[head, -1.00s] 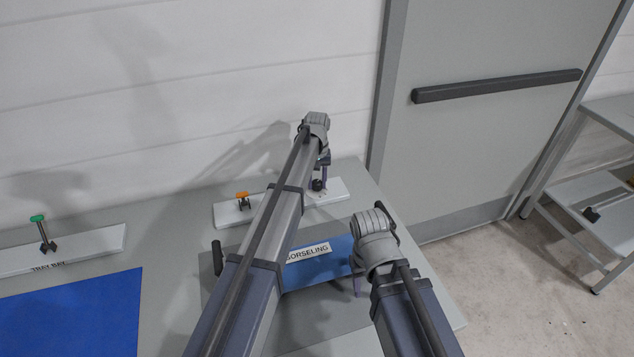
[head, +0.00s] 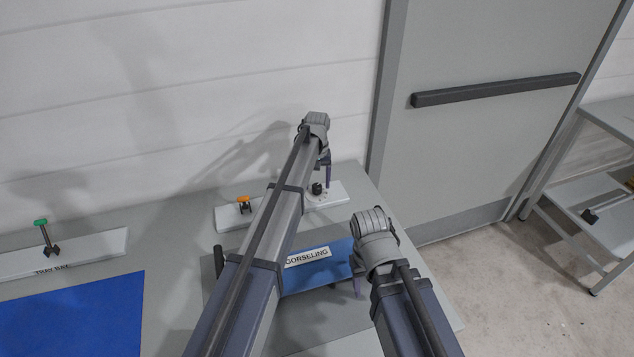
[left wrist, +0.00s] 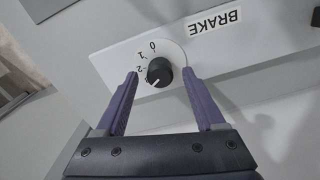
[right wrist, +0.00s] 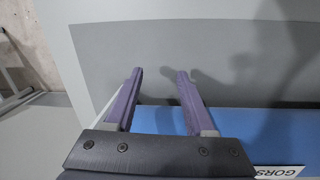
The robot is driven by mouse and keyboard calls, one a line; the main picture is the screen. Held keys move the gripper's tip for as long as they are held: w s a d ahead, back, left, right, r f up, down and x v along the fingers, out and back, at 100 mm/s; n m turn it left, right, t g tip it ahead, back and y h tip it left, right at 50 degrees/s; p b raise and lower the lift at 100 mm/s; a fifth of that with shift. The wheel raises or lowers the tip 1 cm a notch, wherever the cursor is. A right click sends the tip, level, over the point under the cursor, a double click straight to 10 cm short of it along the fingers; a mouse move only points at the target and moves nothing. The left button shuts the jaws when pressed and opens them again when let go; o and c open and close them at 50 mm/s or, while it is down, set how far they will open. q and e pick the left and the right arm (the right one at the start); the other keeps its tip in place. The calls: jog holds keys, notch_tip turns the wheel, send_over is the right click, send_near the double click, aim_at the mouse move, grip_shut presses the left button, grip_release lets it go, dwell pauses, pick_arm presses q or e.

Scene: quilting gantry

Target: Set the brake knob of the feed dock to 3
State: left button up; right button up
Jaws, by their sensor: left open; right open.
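The black brake knob (left wrist: 159,72) sits on a round white dial (left wrist: 172,54) beside the BRAKE label (left wrist: 215,20) in the left wrist view. Its white pointer mark faces down-left, close to the mark after 2; that digit is hard to read beside the finger. In the head view the knob (head: 317,188) is at the right end of the feed dock's white strip (head: 336,193). My left gripper (left wrist: 159,74) is open, its fingertips either side of the knob in the picture and apart from it. My right gripper (right wrist: 160,72) is open and empty above the blue panel.
An orange-topped clamp (head: 244,202) stands on the same strip. A blue panel labelled GORSELING (head: 308,257) lies in front. A green-topped clamp (head: 43,235) and blue sheet (head: 70,312) are at left. The wall is close behind the table.

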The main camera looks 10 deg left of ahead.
aim_at(317, 185)
pick_arm(q)
jog(key=shift+r+p, duration=2.6)
jog(key=shift+r, duration=0.45)
